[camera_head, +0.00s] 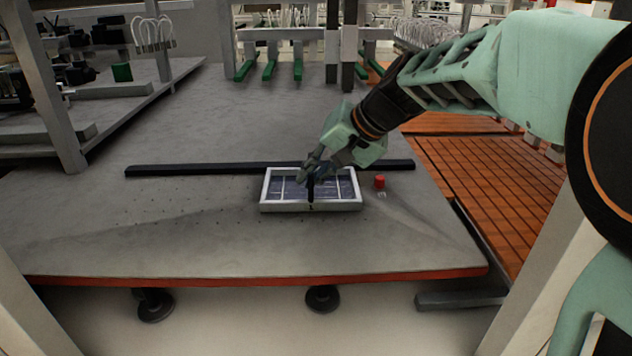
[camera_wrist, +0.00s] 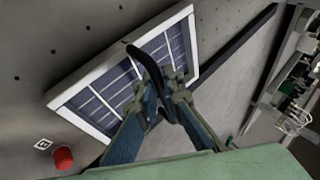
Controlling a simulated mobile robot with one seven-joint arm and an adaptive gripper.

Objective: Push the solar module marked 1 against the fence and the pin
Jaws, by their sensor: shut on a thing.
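The solar module (camera_head: 336,207), a blue panel in a pale frame, lies flat on the grey table. It also shows in the wrist view (camera_wrist: 83,125), and I cannot read a number on it.
A small white label (camera_wrist: 43,143) lies beside the pin. The table (camera_head: 180,235) is clear left of and in front of the module. Its orange front edge (camera_head: 250,280) is near. Metal racks stand at the back and left; an orange slatted surface (camera_head: 480,180) lies right.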

